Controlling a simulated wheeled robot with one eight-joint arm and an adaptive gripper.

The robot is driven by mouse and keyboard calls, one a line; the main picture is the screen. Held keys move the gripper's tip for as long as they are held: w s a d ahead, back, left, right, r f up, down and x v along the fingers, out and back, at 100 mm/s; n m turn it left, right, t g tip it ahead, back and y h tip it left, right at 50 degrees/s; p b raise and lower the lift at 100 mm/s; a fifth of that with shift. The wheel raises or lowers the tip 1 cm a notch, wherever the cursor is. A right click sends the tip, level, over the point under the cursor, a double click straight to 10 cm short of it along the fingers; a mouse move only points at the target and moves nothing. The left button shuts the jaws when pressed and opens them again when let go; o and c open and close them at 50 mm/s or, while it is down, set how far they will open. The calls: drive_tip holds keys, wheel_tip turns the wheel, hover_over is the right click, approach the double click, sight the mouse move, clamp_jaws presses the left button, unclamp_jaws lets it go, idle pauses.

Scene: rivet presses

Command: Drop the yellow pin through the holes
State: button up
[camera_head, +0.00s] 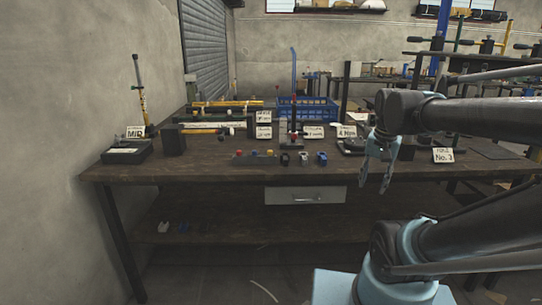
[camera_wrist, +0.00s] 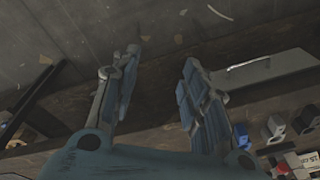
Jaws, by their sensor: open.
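My gripper (camera_head: 374,184) is open and empty, pointing down in front of the table's front edge. In the wrist view its two fingers (camera_wrist: 160,70) stand wide apart with nothing between them. A small yellow-topped pin (camera_head: 254,153) appears to stand in a dark rack (camera_head: 250,160) on the table, left of my gripper, among red, orange-yellow and blue tops. Just right of the rack stand three small brackets: black (camera_head: 285,158), white (camera_head: 303,158) and blue (camera_head: 321,158). The brackets also show at the wrist view's right edge, the blue one (camera_wrist: 241,136) nearest my finger. Their pin holes are too small to make out.
A wooden table (camera_head: 200,172) with a drawer (camera_head: 305,195) spans the scene. Behind the rack stand a small press (camera_head: 293,125), label cards (camera_head: 313,131) and a blue crate (camera_head: 320,110). A black block (camera_head: 173,139) stands at left. A No. 3 card (camera_head: 443,155) is at right.

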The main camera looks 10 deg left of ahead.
drive_tip(key=w+a+r+m, duration=0.4)
drive_tip(key=w+a+r, duration=0.2)
drive_tip(key=a+r, duration=0.1)
wheel_tip(320, 180, up, 10)
drive_tip(key=m+g, duration=0.2)
drive_tip(key=m, duration=0.8)
hover_over(270, 156)
drive_tip(key=w, duration=0.1)
wheel_tip(270, 156, down, 11)
drive_tip(key=shift+w+r, duration=0.1)
drive_tip(key=shift+r, duration=0.05)
drive_tip(key=shift+a+f, duration=0.1)
drive_tip(key=shift+f, duration=2.6)
drive_tip(key=c, duration=0.9)
